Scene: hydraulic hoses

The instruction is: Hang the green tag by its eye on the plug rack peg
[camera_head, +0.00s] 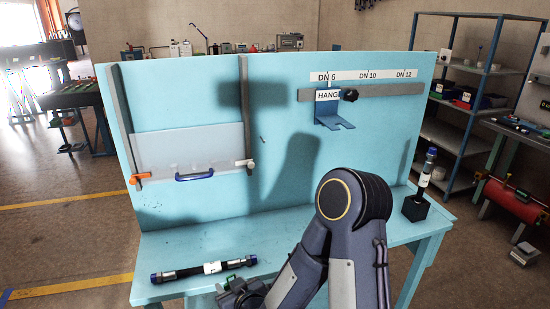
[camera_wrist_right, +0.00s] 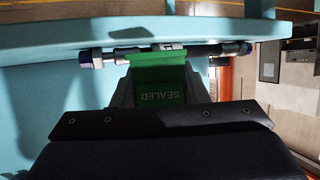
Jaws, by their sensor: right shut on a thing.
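My right gripper (camera_head: 243,291) is low in the head view, at the front edge of the blue bench. In the right wrist view, it is shut on the green tag (camera_wrist_right: 158,95), which reads SEALED upside down. The tag's eye does not show clearly. In the head view my gripper and arm mostly hide the tag. I cannot pick out the plug rack peg with certainty. A blue bracket (camera_head: 331,121) labelled HANG sits on a grey rail (camera_head: 400,90) on the upright panel, well above my gripper. My left gripper is not in view.
A black hose (camera_head: 205,269) with blue end caps lies on the bench, just beyond my gripper. Another hose (camera_head: 424,175) stands in a black block (camera_head: 416,207) at right. A translucent screen (camera_head: 190,150) with a blue handle is on the panel. A black knob (camera_head: 350,95) adjoins the bracket.

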